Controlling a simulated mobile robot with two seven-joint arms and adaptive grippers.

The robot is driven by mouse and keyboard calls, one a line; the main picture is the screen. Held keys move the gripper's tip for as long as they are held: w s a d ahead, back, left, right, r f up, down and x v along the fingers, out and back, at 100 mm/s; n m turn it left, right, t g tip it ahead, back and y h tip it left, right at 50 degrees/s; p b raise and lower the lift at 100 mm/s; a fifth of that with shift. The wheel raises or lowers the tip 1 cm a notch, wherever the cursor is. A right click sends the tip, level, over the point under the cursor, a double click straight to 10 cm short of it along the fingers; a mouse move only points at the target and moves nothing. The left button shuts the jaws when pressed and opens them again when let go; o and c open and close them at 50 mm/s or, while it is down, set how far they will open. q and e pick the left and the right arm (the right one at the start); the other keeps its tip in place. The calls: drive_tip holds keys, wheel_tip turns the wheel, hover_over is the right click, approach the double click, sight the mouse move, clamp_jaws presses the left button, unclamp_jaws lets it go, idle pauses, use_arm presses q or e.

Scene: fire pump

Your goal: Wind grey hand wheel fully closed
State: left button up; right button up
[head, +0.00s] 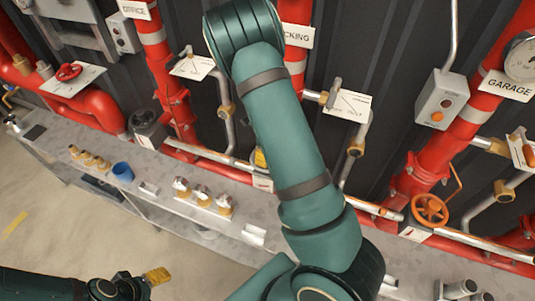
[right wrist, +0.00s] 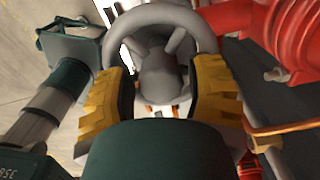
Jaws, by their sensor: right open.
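The grey hand wheel (right wrist: 165,14) fills the upper middle of the right wrist view, with its rim, spokes and hub showing. My right gripper (right wrist: 160,95) is open, with one yellow-padded finger on each side of the hub. The fingers reach up to the lower sides of the rim; I cannot tell whether they touch it. In the head view the grey wheel and my right gripper do not show; my green right arm crosses the middle. My left gripper (head: 148,280) is low at the left, away from the pipes; its opening is unclear.
An orange hand wheel (head: 430,209) is on the red pipe at the right, and a red hand wheel (head: 68,71) is at the upper left. A grey bench (head: 150,205) with brass fittings and a blue cup (head: 122,171) runs below the pipes. The floor at the lower left is clear.

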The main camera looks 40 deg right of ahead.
drive_tip(key=n, duration=0.5)
drive_tip(key=shift+b, duration=0.3)
drive_tip(key=n, duration=0.3)
clamp_jaws()
drive_tip(key=shift+s+r+m+p, duration=0.1)
drive_tip(key=shift+m+p, duration=0.3)
drive_tip(key=shift+m, duration=1.9)
drive_tip(key=m, duration=0.3)
drive_tip(key=shift+m, duration=0.3)
